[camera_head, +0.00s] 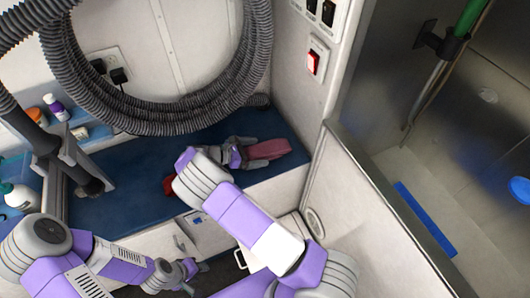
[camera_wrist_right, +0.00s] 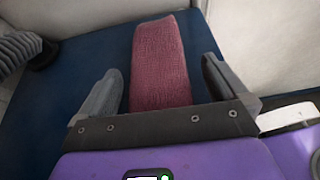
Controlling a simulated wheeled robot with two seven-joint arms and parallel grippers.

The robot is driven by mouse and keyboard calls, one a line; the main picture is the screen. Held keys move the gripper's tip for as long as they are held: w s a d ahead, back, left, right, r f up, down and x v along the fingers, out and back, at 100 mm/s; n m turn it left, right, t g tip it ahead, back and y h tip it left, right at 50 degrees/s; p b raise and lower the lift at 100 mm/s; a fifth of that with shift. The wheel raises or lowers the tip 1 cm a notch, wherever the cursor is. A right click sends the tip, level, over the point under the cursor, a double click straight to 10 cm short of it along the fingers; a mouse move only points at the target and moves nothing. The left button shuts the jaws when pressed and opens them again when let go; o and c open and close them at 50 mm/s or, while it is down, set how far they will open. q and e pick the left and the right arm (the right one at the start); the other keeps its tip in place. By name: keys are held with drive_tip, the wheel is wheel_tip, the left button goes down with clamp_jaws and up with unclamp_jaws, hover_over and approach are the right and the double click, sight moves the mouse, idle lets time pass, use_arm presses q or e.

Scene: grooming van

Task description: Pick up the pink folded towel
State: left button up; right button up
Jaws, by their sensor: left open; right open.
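The pink folded towel (camera_head: 268,149) lies on the blue counter top, near its right end. In the right wrist view the towel (camera_wrist_right: 160,62) runs away from me between the two fingers. My right gripper (camera_head: 243,148) is open over the towel's near end. In the right wrist view the right gripper (camera_wrist_right: 160,85) has one finger on each side of the towel, with gaps to both. The wrist hides the towel's near end there. My left gripper (camera_head: 190,272) is open and empty, low in front of the counter, away from the towel.
Bottles (camera_head: 56,107) stand at the left. A white wall (camera_head: 345,200) and a steel tub (camera_head: 440,190) are at the right.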

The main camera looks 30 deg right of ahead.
drive_tip(key=shift+r, duration=0.1)
drive_tip(key=c, duration=1)
